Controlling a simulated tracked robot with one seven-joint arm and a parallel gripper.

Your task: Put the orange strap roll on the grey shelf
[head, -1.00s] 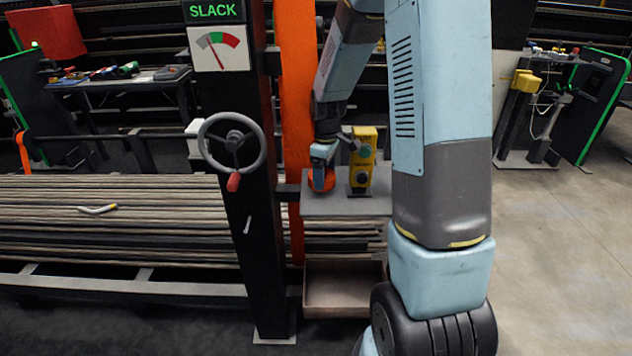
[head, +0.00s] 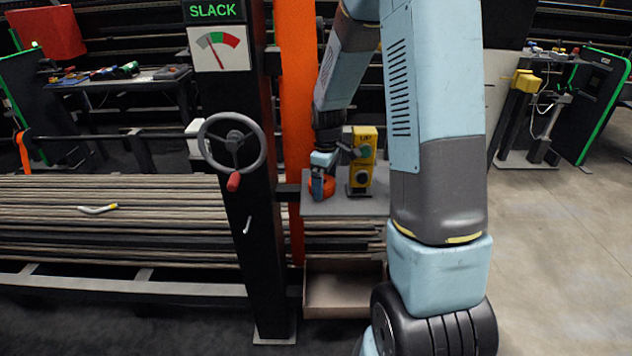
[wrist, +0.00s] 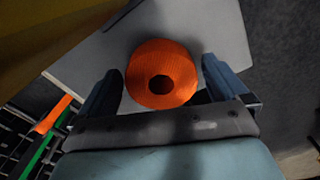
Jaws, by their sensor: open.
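The orange strap roll (head: 325,187) sits on the grey shelf (head: 345,206) near its left part, beside the yellow control box. In the wrist view the orange strap roll (wrist: 162,74) lies flat with its dark centre hole showing, on the pale grey shelf (wrist: 215,40). My gripper (wrist: 162,82) is open, with one finger on each side of the roll and a gap visible between each finger and the roll. In the head view my gripper (head: 319,180) is at the roll and partly covers it.
A yellow control box (head: 363,155) stands on the shelf just right of the roll. A black post with a handwheel (head: 232,143) and a vertical orange strap (head: 296,100) are to the left. An open box (head: 345,290) is below the shelf.

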